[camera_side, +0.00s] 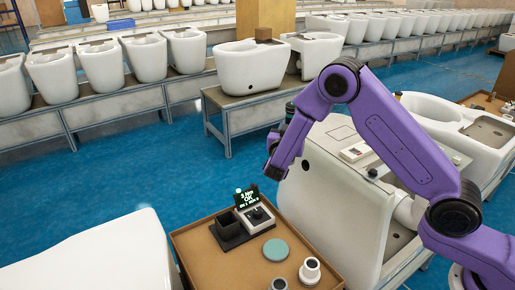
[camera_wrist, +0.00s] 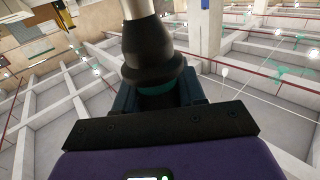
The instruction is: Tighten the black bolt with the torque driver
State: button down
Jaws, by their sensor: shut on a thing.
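In the wrist view my gripper (camera_wrist: 155,90) is shut on the torque driver (camera_wrist: 150,52), a black, flared body with a teal band low between the dark fingers. Its far end runs out of the top of the frame. In the side view my wrist is bent beside the left end of the near white toilet (camera_side: 335,205); the fingers are mostly hidden there, and I cannot make out the driver. A small dark round thing (camera_side: 372,173) on top of this toilet may be the black bolt; I cannot tell. A dark round spot (camera_side: 306,165) shows on its end face.
A brown tray table (camera_side: 195,250) in front holds a dark stand with a lit green display (camera_side: 247,197), a teal disc (camera_side: 276,250) and small white cups (camera_side: 310,270). A white box (camera_side: 355,152) lies on the toilet. Rows of toilets stand behind across the blue floor.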

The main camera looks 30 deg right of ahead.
jog(key=s+d+r+m+g+h, duration=0.2)
jog(key=s+d+r+m+g, duration=0.2)
jog(key=s+d+g, duration=0.3)
jog(key=s+d+r+m+g+h, duration=0.2)
jog(key=s+d+r+m+g, duration=0.3)
jog(key=s+d, duration=0.4)
jog(key=s+m+g, duration=0.1)
jog(key=s+g, duration=0.1)
jog(key=s, duration=0.2)
jog(key=shift+s+d+r+g, duration=0.25)
jog(key=shift+s+d+g, duration=0.05)
jog(key=shift+s, duration=0.1)
jog(key=shift+f, duration=0.1)
jog(key=shift+f, duration=2.9)
jog(key=shift+f, duration=1.4)
jog(key=shift+r, duration=0.1)
dwell(1.0)
